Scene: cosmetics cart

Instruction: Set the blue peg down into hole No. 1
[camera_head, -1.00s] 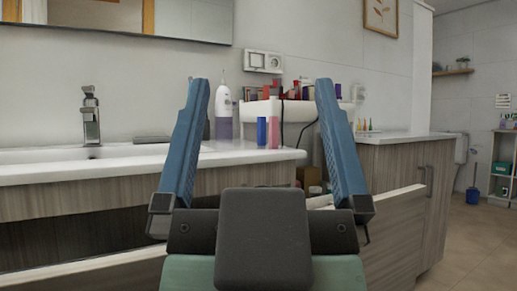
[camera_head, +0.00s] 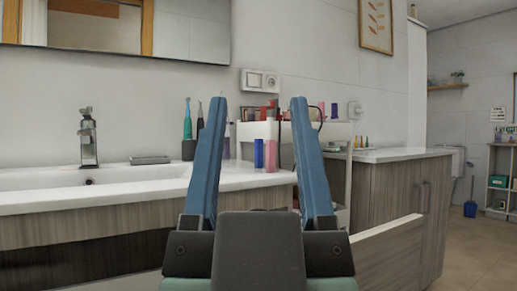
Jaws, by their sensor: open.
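The blue peg (camera_head: 258,153) stands upright near the right end of the white countertop, next to a pink peg (camera_head: 270,155). Both show between my gripper's fingers, farther off. My gripper (camera_head: 258,108) points forward with two long blue fingers apart and nothing between them. Hole No. 1 cannot be made out in this view.
The white sink counter (camera_head: 130,186) spans the left, with a faucet (camera_head: 88,138) and toothbrushes (camera_head: 187,125). A white cart (camera_head: 338,135) with small bottles stands behind the fingers.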

